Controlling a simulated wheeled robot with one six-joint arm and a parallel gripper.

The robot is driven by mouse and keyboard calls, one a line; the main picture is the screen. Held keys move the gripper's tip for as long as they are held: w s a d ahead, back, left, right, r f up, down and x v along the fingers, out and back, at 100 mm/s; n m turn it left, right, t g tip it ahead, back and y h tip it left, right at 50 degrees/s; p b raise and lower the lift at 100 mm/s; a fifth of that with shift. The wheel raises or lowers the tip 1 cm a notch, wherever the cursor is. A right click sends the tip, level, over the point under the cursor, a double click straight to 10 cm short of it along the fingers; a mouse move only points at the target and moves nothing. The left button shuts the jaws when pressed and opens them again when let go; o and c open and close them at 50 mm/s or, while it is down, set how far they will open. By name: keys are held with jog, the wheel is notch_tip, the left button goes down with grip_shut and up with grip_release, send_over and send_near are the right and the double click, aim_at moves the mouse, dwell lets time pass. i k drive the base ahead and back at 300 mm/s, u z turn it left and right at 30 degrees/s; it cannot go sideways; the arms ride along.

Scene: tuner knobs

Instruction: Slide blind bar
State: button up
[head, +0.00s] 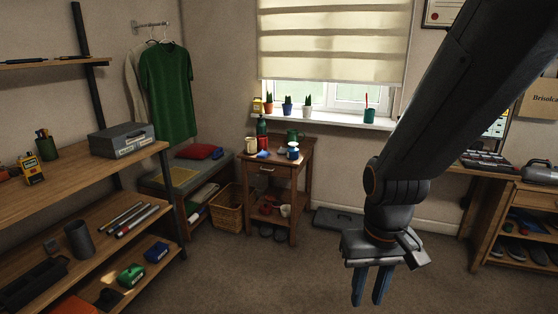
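A cream striped blind (335,40) hangs over the window in the head view, with its lower edge, where a bar (332,82) would be, above the sill plants. The lower part of the window below it is uncovered. My gripper (370,290) points down in front of the room, well below the blind and to its right. Its two bluish fingers are apart with nothing visible between them. My arm crosses the upper right and hides part of the wall right of the window.
A small wooden table (285,158) with mugs stands below the window. The sill (335,118) holds several pots. Wooden shelves (90,185) fill the left; a desk (500,175) with shoes below stands right. The carpet in the middle is clear.

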aim_at(357, 68)
jog(key=z, duration=0.1)
jog(key=i, duration=1.9)
jog(key=z, duration=0.35)
jog(key=i, duration=1.6)
jog(key=z, duration=0.25)
